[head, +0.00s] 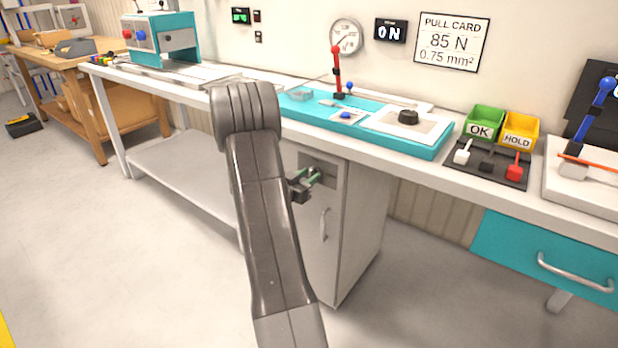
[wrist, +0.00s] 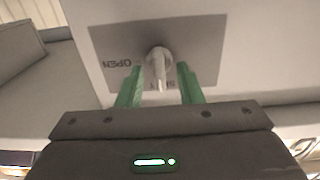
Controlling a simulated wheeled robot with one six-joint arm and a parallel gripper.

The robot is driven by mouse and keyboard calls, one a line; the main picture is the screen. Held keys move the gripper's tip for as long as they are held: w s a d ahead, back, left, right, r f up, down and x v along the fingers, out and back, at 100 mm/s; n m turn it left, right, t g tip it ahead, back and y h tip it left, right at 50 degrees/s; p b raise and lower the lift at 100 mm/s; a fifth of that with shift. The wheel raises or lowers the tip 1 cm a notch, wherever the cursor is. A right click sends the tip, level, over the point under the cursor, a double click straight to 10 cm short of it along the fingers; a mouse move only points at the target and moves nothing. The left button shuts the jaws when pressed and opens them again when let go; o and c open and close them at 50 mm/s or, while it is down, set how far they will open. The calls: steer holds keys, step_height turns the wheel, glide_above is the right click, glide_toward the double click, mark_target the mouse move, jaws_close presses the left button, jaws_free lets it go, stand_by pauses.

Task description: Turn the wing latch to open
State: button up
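The wing latch (wrist: 159,58) is a pale grey knob with a narrow wing on a grey plate (wrist: 210,32). In the wrist view its wing points down the picture, between my fingers. The word OPEN (wrist: 118,63) reads upside down to the left of the latch; lettering below it is partly hidden. My gripper (wrist: 158,82) has its green fingers apart, one on each side of the wing, with gaps showing. In the head view my gripper (head: 312,178) is at the plate on the upper front of the grey cabinet (head: 355,215); the latch cannot be made out there.
The cabinet door has a bar handle (head: 323,225) below the plate. The white bench top (head: 380,150) overhangs just above my gripper, carrying a teal panel (head: 425,150) with a red lever. A teal drawer (head: 545,258) is at the right. The floor in front is clear.

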steer(key=shift+w+d, duration=0.2)
steer(key=shift+w, duration=0.05)
steer(key=c, duration=0.7)
steer(key=shift+o, duration=0.2)
